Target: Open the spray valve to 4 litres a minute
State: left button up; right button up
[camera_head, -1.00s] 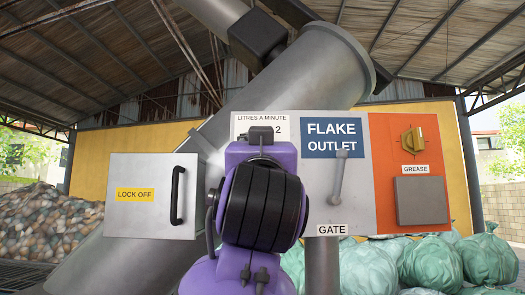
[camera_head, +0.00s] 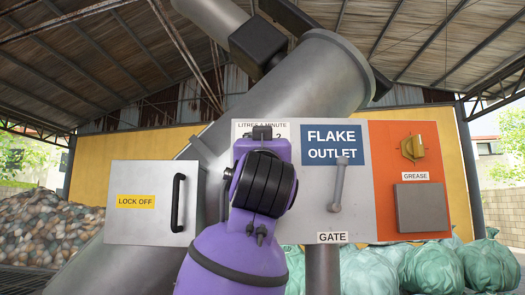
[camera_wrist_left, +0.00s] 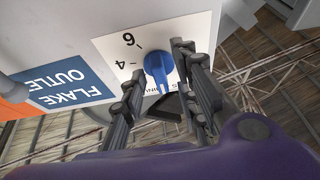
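The blue dial knob (camera_wrist_left: 158,68) sits on a white plate (camera_wrist_left: 105,44) with marks reading 4 and 6 in the left wrist view. I cannot tell which mark its pointer is at. My left gripper (camera_wrist_left: 157,64) is open, with one dark finger on each side of the knob in the picture. I cannot tell whether the fingers touch it. In the head view, my purple left arm covers the knob and most of the plate. The "LITRES A MINUTE" label (camera_head: 262,125) shows above the arm. My right gripper is not in view.
A grey LOCK OFF box (camera_head: 140,217) with a black handle stands left of my arm. Green bags (camera_head: 480,264) lie behind.

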pick_arm(q)
grip_shut()
jog(key=shift+m, duration=0.5)
jog(key=m+g+h, duration=0.2)
jog(key=m, duration=0.5)
jog(key=r+m+g+h, duration=0.1)
jog(key=m+g+h, duration=0.1)
jog(key=m, duration=0.6)
jog(key=a+m+g+h, duration=0.1)
jog(key=m+g+h, duration=0.1)
jog(key=m, duration=0.5)
jog(key=shift+a+r+m+h, duration=0.1)
jog(key=shift+r+m+h, duration=0.05)
jog(key=shift+m+h, duration=0.2)
jog(key=shift+m, duration=0.35)
jog(key=shift+o, duration=0.9)
grip_release()
